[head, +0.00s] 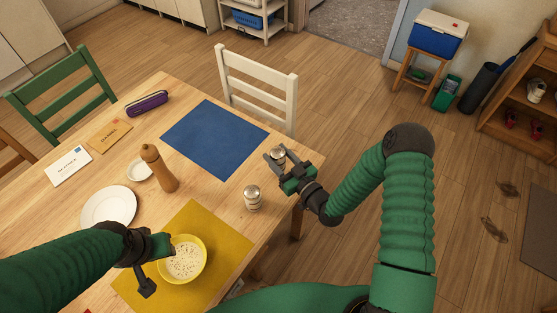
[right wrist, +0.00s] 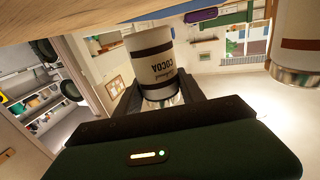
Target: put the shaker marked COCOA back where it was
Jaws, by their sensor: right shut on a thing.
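The shaker marked COCOA shows in the right wrist view (right wrist: 157,68) as a white cylinder with dark bands and a metal top, inverted in that picture. My right gripper (head: 279,162) is shut on it near its metal top. In the head view the held shaker (head: 278,152) is partly hidden by the fingers, near the table's right edge. I cannot tell whether its base touches the table. A second, similar shaker (head: 252,198) stands upright on the table, apart from the gripper; its label is unreadable. My left gripper (head: 154,264) is open beside the yellow bowl's left rim.
The yellow bowl (head: 205,267) sits on a yellow mat (head: 225,234). A blue mat (head: 214,138) lies bare farther back. A brown mill (head: 160,170), a white plate (head: 108,205), a small dish (head: 139,169) and a purple case (head: 147,103) are leftward. A white chair (head: 260,85) stands behind.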

